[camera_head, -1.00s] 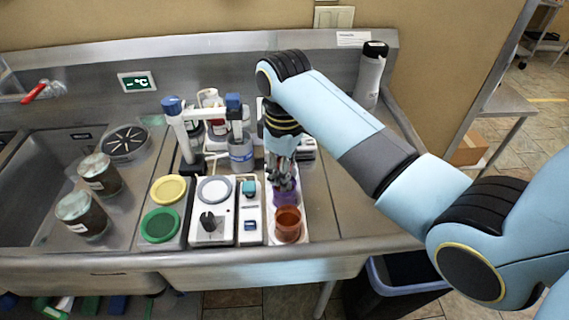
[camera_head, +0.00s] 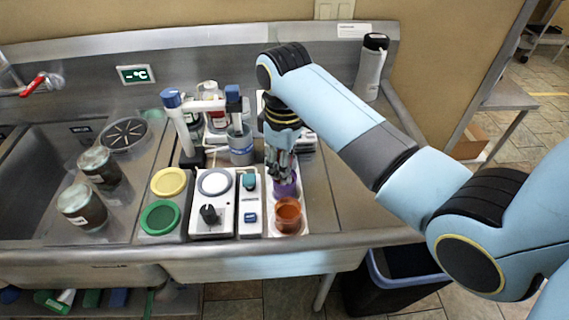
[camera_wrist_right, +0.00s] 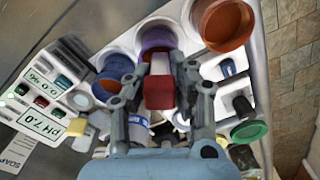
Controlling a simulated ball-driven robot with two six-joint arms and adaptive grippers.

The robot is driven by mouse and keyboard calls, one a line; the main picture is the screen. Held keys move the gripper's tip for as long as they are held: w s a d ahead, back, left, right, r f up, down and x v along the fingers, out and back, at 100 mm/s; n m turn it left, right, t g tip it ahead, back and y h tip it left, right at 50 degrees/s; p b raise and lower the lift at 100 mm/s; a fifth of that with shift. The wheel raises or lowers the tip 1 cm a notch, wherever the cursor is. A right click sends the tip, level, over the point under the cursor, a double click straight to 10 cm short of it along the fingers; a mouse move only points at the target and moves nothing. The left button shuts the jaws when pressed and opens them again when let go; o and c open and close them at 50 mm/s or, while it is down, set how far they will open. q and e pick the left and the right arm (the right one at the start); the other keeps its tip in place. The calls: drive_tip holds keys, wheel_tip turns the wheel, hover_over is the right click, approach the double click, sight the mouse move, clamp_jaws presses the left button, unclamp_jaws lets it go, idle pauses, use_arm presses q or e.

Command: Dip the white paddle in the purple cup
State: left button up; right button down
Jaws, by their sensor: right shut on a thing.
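My right gripper (camera_head: 282,176) hangs over the near right part of the bench, directly above the purple cup (camera_head: 286,187). In the right wrist view the gripper (camera_wrist_right: 160,80) is shut on a red block-like grip (camera_wrist_right: 159,93). The white paddle (camera_wrist_right: 160,63) extends from this grip toward the purple cup (camera_wrist_right: 157,38), and its far end overlaps the cup's mouth. I cannot tell how deep the end sits in the cup. In the head view the fingers hide most of the paddle and part of the cup. My left gripper is not in view.
An orange-brown cup (camera_head: 288,217) stands just in front of the purple cup. A stirrer-like device (camera_head: 212,205), green lid (camera_head: 160,217) and yellow lid (camera_head: 168,182) stand to the left. Two dark jars (camera_head: 82,208) are further left. A grey bottle (camera_head: 370,70) stands at the back right.

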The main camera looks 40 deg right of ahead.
drive_tip(key=shift+r+p, duration=0.7)
drive_tip(key=shift+r, duration=3.2)
drive_tip(key=shift+r, duration=0.1)
